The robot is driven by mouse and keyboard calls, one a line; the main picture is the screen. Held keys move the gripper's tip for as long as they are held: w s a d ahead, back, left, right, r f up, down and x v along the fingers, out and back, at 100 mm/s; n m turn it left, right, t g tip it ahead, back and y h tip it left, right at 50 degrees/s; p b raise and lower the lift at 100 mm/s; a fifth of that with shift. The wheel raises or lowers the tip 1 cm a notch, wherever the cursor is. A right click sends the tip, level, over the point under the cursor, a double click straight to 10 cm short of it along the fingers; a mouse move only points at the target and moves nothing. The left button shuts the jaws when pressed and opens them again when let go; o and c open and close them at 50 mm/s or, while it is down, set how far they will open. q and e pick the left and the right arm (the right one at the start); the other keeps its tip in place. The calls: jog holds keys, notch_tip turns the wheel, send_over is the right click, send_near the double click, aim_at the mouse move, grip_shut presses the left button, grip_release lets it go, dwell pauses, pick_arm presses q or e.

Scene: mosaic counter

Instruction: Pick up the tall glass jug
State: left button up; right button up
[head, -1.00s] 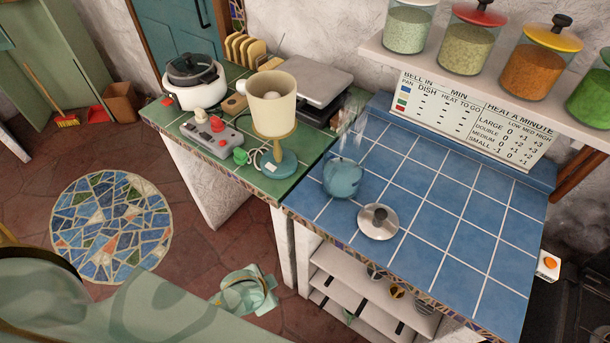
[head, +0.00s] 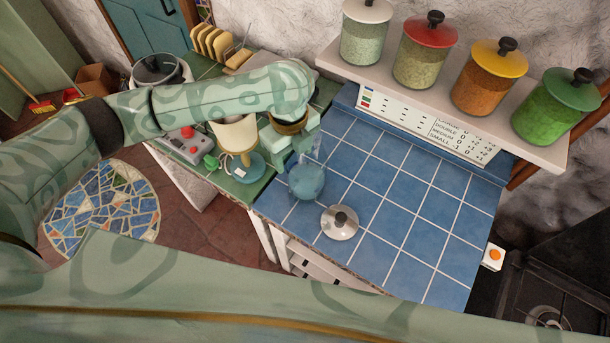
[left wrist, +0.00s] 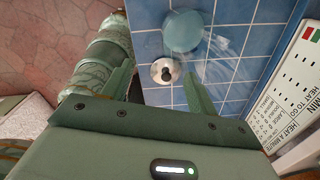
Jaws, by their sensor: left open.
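The tall glass jug is clear and hard to make out; in the left wrist view the see-through glass (left wrist: 224,45) shows as pale streaks over the blue tiles, beside a round teal glass vessel (left wrist: 182,31). In the head view my left gripper (head: 301,158) is at the back left of the blue counter, just above and behind the teal vessel (head: 307,182), and largely hides the jug. The left gripper (left wrist: 160,71) is open, with nothing between its fingers. I cannot tell whether it touches the glass. My right gripper is not in view.
A steel lid (head: 340,222) with a dark knob lies on the blue tiled counter (head: 420,235). A lamp (head: 236,136) and a grey control box (head: 186,146) stand on the green counter to the left. A shelf (head: 440,105) with several jars overhangs the back. The right side of the blue counter is clear.

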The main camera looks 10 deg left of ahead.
aim_at(294, 182)
pick_arm(q)
notch_tip(294, 182, down, 10)
jog(key=shift+a+f+b, duration=0.1)
jog(key=shift+a+b, duration=0.05)
jog(key=shift+b, duration=1.1)
notch_tip(294, 182, down, 6)
jog(key=shift+a+r+b, duration=0.1)
jog(key=shift+b, duration=0.5)
jog(key=shift+s, duration=0.1)
jog(key=shift+c, duration=0.3)
jog(key=shift+r, duration=0.1)
grip_shut()
